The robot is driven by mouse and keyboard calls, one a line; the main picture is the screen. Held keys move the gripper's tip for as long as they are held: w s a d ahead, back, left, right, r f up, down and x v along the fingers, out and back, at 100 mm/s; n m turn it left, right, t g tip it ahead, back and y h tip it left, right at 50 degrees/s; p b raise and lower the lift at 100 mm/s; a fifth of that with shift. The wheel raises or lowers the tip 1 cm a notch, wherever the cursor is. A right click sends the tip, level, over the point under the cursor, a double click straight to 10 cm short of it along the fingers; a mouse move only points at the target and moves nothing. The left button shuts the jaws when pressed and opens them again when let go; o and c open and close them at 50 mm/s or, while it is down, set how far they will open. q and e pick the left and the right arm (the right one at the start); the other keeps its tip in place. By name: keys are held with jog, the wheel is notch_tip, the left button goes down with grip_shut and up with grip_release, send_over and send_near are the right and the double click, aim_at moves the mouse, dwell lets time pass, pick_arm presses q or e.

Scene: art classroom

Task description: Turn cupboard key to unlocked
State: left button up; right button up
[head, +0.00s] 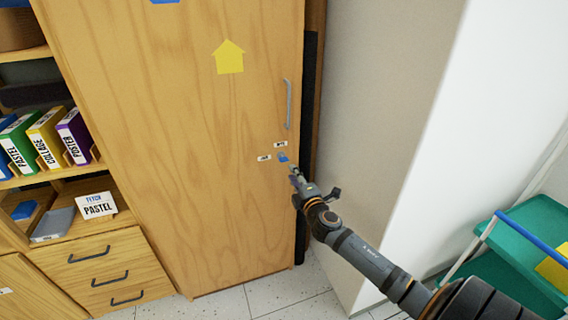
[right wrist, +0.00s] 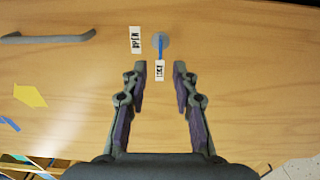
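The wooden cupboard door (head: 190,190) is closed, with a grey bar handle (head: 288,104) near its right edge. Below the handle is the blue key (head: 283,157). In the right wrist view, the key (right wrist: 161,46) is a blue strip on a round grey plate, and it points at the LOCK label (right wrist: 160,70). The OPEN label (right wrist: 136,40) is beside the plate, to the left in that view. My right gripper (right wrist: 160,72) is open and empty, its fingertips just short of the key and on either side of its line. My left gripper is out of view.
Shelves with coloured boxes (head: 46,138) and a drawer unit (head: 105,270) stand left of the cupboard. A pale wall (head: 375,110) is close on the right. A green trolley (head: 535,225) stands at the far right. A yellow paper arrow (head: 229,57) is on the door.

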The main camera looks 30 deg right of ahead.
aim_at(285, 161)
jog(key=p+x, duration=0.1)
jog(key=x, duration=0.9)
jog(key=shift+a, duration=0.1)
grip_shut()
